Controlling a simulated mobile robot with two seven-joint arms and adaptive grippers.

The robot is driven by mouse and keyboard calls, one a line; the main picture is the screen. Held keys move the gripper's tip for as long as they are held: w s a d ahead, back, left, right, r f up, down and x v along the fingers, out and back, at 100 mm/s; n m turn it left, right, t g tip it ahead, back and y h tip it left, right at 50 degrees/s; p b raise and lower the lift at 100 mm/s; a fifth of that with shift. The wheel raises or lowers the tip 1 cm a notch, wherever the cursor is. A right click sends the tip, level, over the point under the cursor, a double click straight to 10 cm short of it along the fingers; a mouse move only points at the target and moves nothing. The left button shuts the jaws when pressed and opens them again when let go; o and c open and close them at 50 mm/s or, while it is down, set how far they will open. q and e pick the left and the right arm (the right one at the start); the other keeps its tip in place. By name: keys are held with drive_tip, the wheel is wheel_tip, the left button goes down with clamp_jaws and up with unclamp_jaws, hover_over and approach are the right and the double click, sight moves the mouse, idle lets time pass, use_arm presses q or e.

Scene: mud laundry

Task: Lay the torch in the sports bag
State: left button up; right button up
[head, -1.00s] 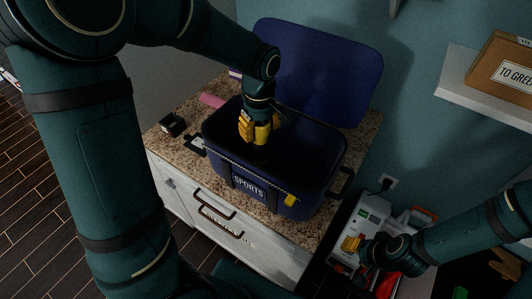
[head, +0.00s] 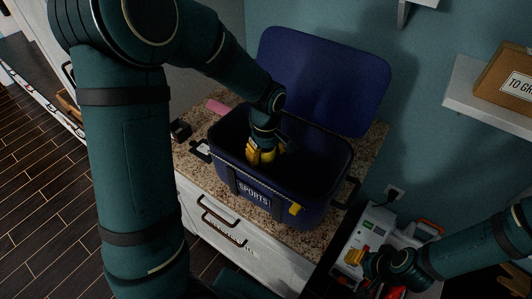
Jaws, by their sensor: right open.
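The dark blue sports bag (head: 227,178) stands open on the speckled counter, its lid (head: 325,80) raised at the back. My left gripper (head: 261,160) reaches down into the bag's opening from above. It appears shut on a yellow thing, which looks like the torch (head: 269,156); most of it is hidden by the fingers and the bag's dark inside. I cannot tell whether it touches the bag's floor. My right gripper (head: 354,257) is open and empty at the lower right, away from the bag.
A pink roll (head: 218,106) and a small black item (head: 181,131) lie on the counter (head: 192,158) left of the bag. A shelf (head: 470,92) with a cardboard box (head: 508,80) is on the right wall. A white case (head: 372,228) stands below, near my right gripper.

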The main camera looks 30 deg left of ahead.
use_arm(q)
drive_tip(key=o, duration=0.3)
drive_tip(key=shift+r, duration=0.1)
drive_tip(key=shift+r, duration=0.3)
wheel_tip(320, 180, up, 12)
drive_tip(key=shift+f+p, duration=0.2)
drive_tip(key=shift+p, duration=0.45)
